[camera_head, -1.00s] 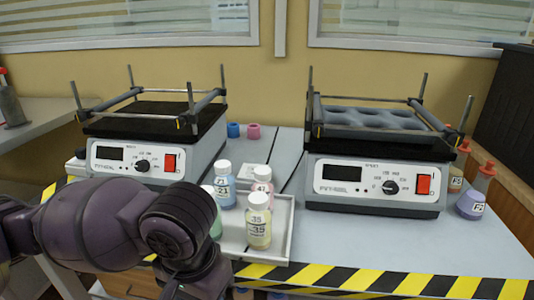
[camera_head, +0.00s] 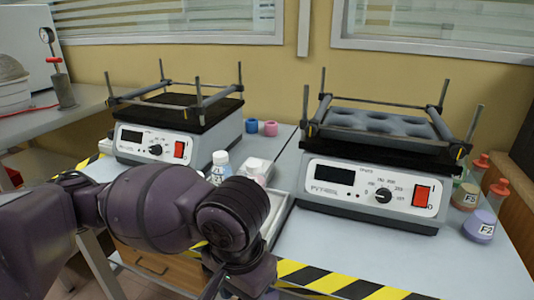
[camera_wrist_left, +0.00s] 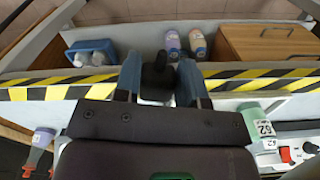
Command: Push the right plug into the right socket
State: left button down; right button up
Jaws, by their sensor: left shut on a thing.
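In the left wrist view my left gripper (camera_wrist_left: 160,72) is shut on a black plug (camera_wrist_left: 158,74), which sits upright between the two blue-grey fingers. A pale patch shows just below the plug; I cannot tell what it is. In the head view my left arm comes in from the left and its gripper is out of frame at the bottom. No socket can be made out in either view, and I cannot tell whether the plug touches one. My right gripper is not in view.
Two shaker devices, left (camera_head: 148,145) and right (camera_head: 370,190), stand on the grey table. Bottles (camera_head: 221,164) stand on a tray (camera_head: 279,215), partly behind my arm. Flasks (camera_head: 480,222) stand at the right. Striped tape (camera_head: 340,284) marks the front edge. A blue bin (camera_wrist_left: 80,48) lies beyond it.

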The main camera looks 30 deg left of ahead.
pick_arm(q)
jog(key=shift+d, duration=0.25)
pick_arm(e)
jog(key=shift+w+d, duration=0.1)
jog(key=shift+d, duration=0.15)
pick_arm(q)
jog(key=shift+w, duration=0.1)
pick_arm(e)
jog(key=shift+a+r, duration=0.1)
